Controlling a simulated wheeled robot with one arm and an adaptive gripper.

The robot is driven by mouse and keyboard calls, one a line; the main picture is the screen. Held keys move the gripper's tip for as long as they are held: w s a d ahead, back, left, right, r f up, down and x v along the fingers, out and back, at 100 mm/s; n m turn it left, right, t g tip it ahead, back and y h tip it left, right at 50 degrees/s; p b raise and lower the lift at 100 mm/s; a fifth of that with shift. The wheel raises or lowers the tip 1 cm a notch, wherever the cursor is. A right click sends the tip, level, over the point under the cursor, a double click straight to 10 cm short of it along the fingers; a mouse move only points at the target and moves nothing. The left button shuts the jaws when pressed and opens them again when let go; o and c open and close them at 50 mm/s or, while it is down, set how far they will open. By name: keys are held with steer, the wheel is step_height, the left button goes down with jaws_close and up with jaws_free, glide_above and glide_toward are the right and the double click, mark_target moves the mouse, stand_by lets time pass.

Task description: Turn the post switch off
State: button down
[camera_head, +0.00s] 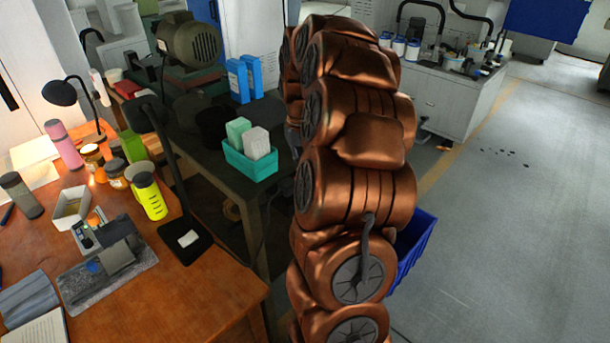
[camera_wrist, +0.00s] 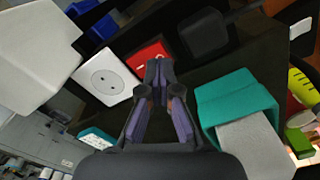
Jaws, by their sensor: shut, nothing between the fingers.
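A red rocker switch (camera_wrist: 150,58) with white marks shows in the wrist view, just beyond my fingertips. It sits beside a white plate with a round grey socket (camera_wrist: 106,82); I take these to belong to the post. My gripper (camera_wrist: 159,72) is shut and empty, its fingertips overlapping the lower edge of the red switch in the picture. I cannot tell whether they touch it. Which side of the rocker is pressed in is not clear. In the head view my copper-coloured arm fills the middle, and neither the switch nor my gripper can be made out.
A teal bin (camera_head: 250,165) with two blocks stands on the dark bench, near two blue boxes (camera_head: 245,78). A wooden desk (camera_head: 190,300) with a lamp, bottles and a tray is at left. A blue crate (camera_head: 412,250) is behind my arm; open floor (camera_head: 500,220) lies right.

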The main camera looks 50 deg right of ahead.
steer(key=shift+f+b, duration=0.7)
steer(key=shift+f, duration=0.5)
stand_by(1.0)
steer(key=shift+r, duration=0.15)
steer(key=shift+r+p, duration=0.5)
steer(key=shift+r, duration=2.85)
